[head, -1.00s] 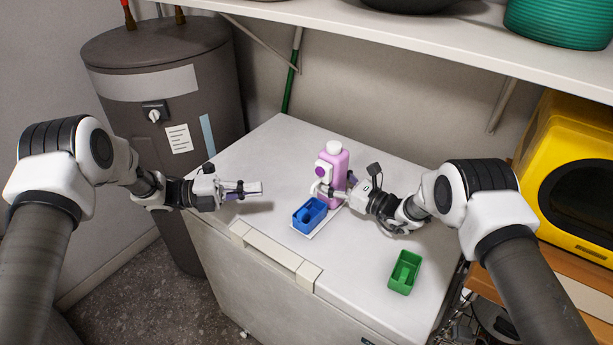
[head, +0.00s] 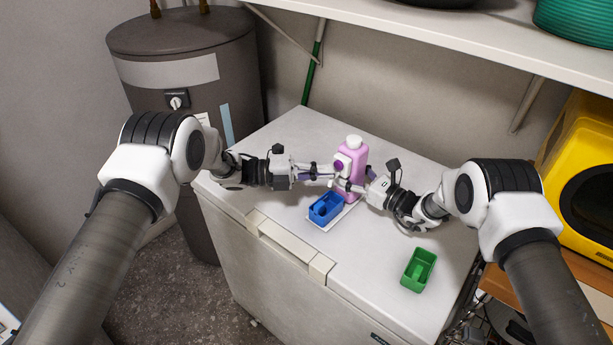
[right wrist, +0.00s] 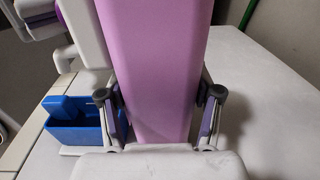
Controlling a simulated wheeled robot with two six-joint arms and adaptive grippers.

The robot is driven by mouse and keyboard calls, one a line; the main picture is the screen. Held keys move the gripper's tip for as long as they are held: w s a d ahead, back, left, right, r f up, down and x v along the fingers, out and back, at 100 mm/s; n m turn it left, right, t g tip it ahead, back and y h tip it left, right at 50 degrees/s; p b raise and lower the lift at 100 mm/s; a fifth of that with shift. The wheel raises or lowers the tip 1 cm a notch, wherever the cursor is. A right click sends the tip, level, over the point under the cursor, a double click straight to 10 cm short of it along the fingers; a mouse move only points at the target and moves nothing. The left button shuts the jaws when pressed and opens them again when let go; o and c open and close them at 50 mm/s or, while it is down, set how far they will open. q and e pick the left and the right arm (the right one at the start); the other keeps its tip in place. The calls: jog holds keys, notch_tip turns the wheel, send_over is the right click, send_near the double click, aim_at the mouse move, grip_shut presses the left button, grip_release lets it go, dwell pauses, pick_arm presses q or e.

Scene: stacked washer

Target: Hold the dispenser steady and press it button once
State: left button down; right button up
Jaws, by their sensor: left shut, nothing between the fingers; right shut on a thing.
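The dispenser (head: 353,172) is a pink bottle with a white cap, standing upright on the white chest top. A white fitting with a purple round button (head: 339,166) is on its left side. My right gripper (head: 363,188) is shut on the bottle from the right; the right wrist view shows its fingers on both sides of the pink body (right wrist: 155,70). My left gripper (head: 326,174) is shut and empty, with its tips close to the button side. I cannot tell if they touch it. A blue cup (head: 325,208) sits below the fitting on a white base.
A green container (head: 419,269) stands at the front right of the white chest (head: 285,150). A shelf (head: 420,35) hangs above the back. A grey tank (head: 185,75) stands at the left and a yellow appliance (head: 572,150) at the right.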

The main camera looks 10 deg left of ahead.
pick_arm(q)
jog(key=shift+w+d, duration=0.2)
jog(key=shift+w, duration=0.1)
